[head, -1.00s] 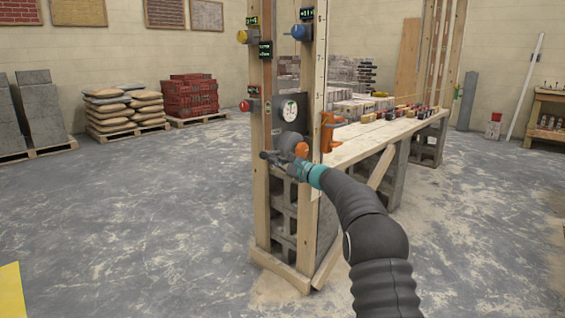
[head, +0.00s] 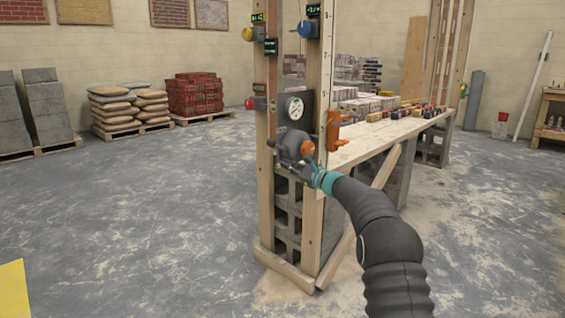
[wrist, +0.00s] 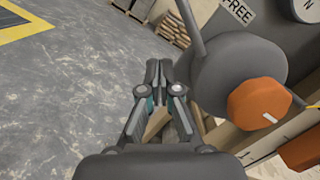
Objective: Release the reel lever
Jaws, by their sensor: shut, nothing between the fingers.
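The reel is a grey drum with an orange hub (head: 306,147) on the front post of the timber frame. Its grey lever (head: 272,142) sticks out to the left and ends in a dark knob. In the wrist view the reel (wrist: 215,85) fills the right side, and the lever (wrist: 190,25) runs up from it past a plate marked FREE (wrist: 238,11). My gripper (head: 303,168) is just below the reel, at its lower side. In the wrist view its fingers (wrist: 158,72) are together and empty, left of the drum and apart from the lever.
A round dial (head: 294,108) sits above the reel, and an orange clamp (head: 335,130) is to its right. A plank bench (head: 365,143) on concrete blocks runs back to the right. The floor left of the frame is clear.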

